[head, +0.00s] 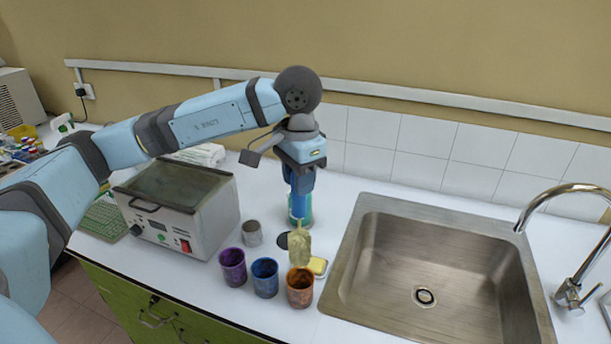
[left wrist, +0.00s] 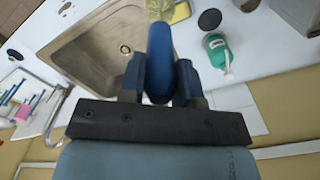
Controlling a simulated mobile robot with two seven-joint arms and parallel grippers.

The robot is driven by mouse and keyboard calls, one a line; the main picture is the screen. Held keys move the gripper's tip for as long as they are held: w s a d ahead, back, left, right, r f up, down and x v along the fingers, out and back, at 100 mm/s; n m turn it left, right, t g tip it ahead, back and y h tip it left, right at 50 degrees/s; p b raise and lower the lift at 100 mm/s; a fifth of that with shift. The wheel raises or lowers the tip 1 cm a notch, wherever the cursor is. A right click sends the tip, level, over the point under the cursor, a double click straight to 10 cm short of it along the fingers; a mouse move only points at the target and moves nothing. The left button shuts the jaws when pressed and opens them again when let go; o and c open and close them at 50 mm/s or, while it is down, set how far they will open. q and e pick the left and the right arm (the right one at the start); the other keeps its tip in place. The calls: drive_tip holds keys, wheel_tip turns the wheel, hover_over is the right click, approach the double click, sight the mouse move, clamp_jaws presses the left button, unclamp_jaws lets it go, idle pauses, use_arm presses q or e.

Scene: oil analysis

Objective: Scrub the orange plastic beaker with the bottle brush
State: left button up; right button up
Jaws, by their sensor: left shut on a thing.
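The orange beaker (head: 300,291) stands upright on the white counter, at the right end of a row of beakers. My left gripper (head: 299,197) points down behind it and is shut on the blue handle of the bottle brush. The brush's pale yellow bristle head (head: 299,246) hangs down, its lower end at the beaker's rim in the head view. I cannot tell whether the tip is inside. In the left wrist view the blue handle (left wrist: 160,58) sits between both fingers, with the bristles (left wrist: 160,9) at the top edge. My right gripper is not seen.
A blue beaker (head: 265,280), a purple beaker (head: 232,268) and a grey cup (head: 251,234) stand to the left. A yellow sponge (head: 318,266) lies close behind. A green bottle (left wrist: 217,52) stands near the gripper. The heating box (head: 180,215) is left, the sink (head: 440,265) right.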

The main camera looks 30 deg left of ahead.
sight(299, 219)
use_arm(q)
drive_tip(key=shift+s+f, duration=0.1)
drive_tip(key=shift+f, duration=0.2)
drive_tip(key=shift+s+f, duration=0.1)
drive_tip(key=shift+f, duration=0.2)
wheel_tip(299, 219, down, 4)
drive_tip(key=shift+r+b, duration=0.2)
drive_tip(key=shift+b, duration=0.6)
wheel_tip(299, 219, down, 4)
drive_tip(key=b, duration=0.3)
drive_tip(key=shift+r, duration=0.25)
drive_tip(key=shift+w+f+b, duration=0.2)
drive_tip(key=shift+f+b, duration=0.15)
drive_tip(key=shift+b, duration=0.2)
drive_tip(key=shift+f+b, duration=0.25)
drive_tip(key=shift+b, duration=0.05)
drive_tip(key=shift+f, duration=0.15)
